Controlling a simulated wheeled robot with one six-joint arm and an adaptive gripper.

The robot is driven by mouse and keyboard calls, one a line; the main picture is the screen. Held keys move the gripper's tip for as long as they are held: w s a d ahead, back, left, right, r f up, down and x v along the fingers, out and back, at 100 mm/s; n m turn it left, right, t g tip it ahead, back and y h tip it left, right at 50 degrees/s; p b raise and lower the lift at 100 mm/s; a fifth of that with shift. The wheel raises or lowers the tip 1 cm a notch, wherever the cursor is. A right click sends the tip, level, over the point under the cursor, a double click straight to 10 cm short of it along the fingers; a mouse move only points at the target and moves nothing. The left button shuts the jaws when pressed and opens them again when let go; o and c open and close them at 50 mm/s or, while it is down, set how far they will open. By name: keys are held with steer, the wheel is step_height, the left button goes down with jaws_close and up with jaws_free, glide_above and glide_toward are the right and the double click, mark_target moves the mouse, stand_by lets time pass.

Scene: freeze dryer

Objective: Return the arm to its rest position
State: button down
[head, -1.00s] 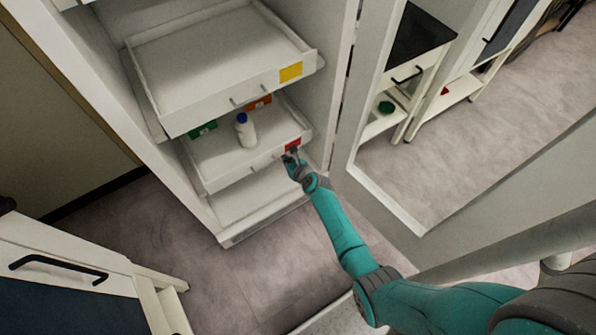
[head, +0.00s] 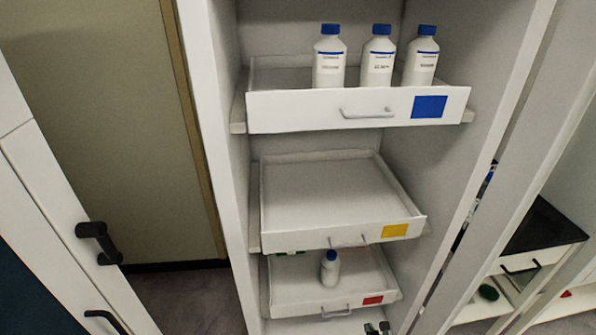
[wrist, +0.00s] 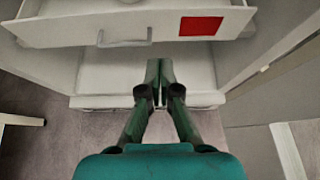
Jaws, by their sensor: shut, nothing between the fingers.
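My gripper (wrist: 158,75) shows in the wrist view with its two fingers together and nothing between them. It is in front of and below the drawer with the red label (wrist: 201,26), apart from its handle (wrist: 124,40). In the head view only the gripper's tip (head: 377,328) shows at the bottom edge, just under the red-labelled drawer (head: 310,303). The rest of my arm is out of that view.
A white bottle with a blue cap (head: 330,270) stands in the red-labelled drawer. The yellow-labelled drawer (head: 290,238) above it is empty. The blue-labelled drawer (head: 280,113) on top holds three bottles. A cabinet side wall (wrist: 268,60) rises at the right.

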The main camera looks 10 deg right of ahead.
steer(key=s+a+r+n, duration=0.2)
steer(key=s+n, duration=0.3)
steer(key=s, duration=0.3)
steer(key=s+a+r+n+h, duration=0.1)
steer(key=s+a+r+n, duration=0.15)
steer(key=s+n, duration=0.4)
steer(key=s+a+r+n, duration=0.15)
steer(key=s+n, duration=0.25)
steer(key=s, duration=0.6)
steer(key=s+a+r+n+t, duration=0.1)
steer(key=s+a+r+n, duration=0.1)
steer(key=s+r+n, duration=0.7)
steer(key=s+a+r+n+t+y, duration=0.1)
steer(key=s+a+r+n, duration=0.1)
steer(key=s+r+n, duration=0.6)
step_height(320, 180, up, 7)
steer(key=n, duration=0.3)
steer(key=shift+s+t, duration=0.4)
steer(key=shift+r+n, duration=0.1)
steer(key=shift+n, duration=0.15)
